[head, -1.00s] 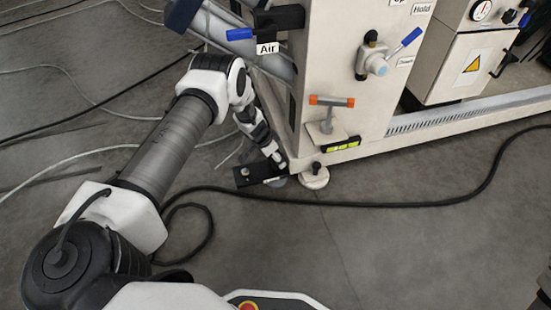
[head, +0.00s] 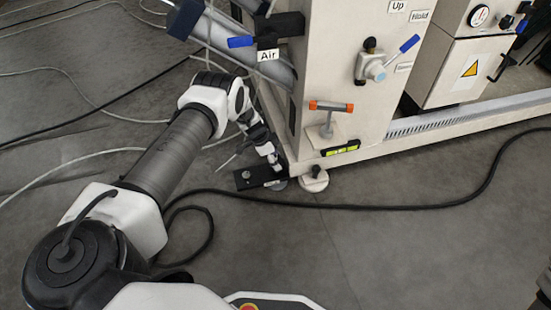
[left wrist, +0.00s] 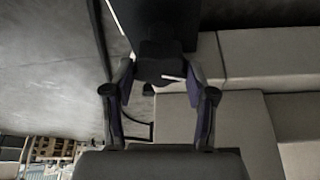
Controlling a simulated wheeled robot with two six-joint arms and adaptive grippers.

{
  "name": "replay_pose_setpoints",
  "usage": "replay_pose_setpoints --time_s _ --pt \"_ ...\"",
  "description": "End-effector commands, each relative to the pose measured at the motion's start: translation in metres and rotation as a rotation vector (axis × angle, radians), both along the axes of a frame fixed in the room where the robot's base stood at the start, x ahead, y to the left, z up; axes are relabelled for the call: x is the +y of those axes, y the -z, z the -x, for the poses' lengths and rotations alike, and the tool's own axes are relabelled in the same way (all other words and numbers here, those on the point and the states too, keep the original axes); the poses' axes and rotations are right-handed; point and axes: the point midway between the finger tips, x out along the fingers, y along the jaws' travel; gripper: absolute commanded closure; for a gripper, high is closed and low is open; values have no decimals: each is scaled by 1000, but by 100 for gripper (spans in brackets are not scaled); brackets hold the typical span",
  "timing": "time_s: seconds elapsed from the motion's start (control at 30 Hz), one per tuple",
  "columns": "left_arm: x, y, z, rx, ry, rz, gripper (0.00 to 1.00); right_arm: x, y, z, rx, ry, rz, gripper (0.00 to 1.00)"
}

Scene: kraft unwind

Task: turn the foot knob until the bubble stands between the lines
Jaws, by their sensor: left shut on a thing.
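My left gripper (head: 276,163) is low at the near corner of the pale machine frame, above the black foot bracket (head: 250,179). In the left wrist view its two fingers (left wrist: 160,78) are closed about a dark knob (left wrist: 160,69), which I take for the foot knob. The gripper hides the knob in the head view. The level (head: 341,149) is a yellow-green vial on the frame, right of the gripper. Its bubble and lines are too small to read. My right gripper is not in view.
A round pale foot pad (head: 314,181) stands on the floor right of the gripper. A black cable (head: 410,205) runs across the floor in front of the machine. An orange-ended T-handle (head: 331,107) and a blue-handled valve (head: 376,67) are above the level.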

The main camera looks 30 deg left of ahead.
Motion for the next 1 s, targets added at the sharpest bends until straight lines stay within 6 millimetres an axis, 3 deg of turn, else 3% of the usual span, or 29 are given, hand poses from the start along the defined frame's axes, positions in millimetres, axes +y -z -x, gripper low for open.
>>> replay_pose_setpoints --time_s 0.1,0.13,0.2,0.57,0.67,1.0 --pt "0 0 0 0 -1 0 79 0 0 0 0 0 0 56" --pt "0 0 0 0 -2 0 37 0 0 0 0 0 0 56" --pt "0 0 0 0 -2 0 19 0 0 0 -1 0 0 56" --pt "1 -4 0 -1 -6 0 19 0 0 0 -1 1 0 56" --pt "6 -17 3 -2 -9 1 19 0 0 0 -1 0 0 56" --pt "29 -92 23 -2 -7 2 19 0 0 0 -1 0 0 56"
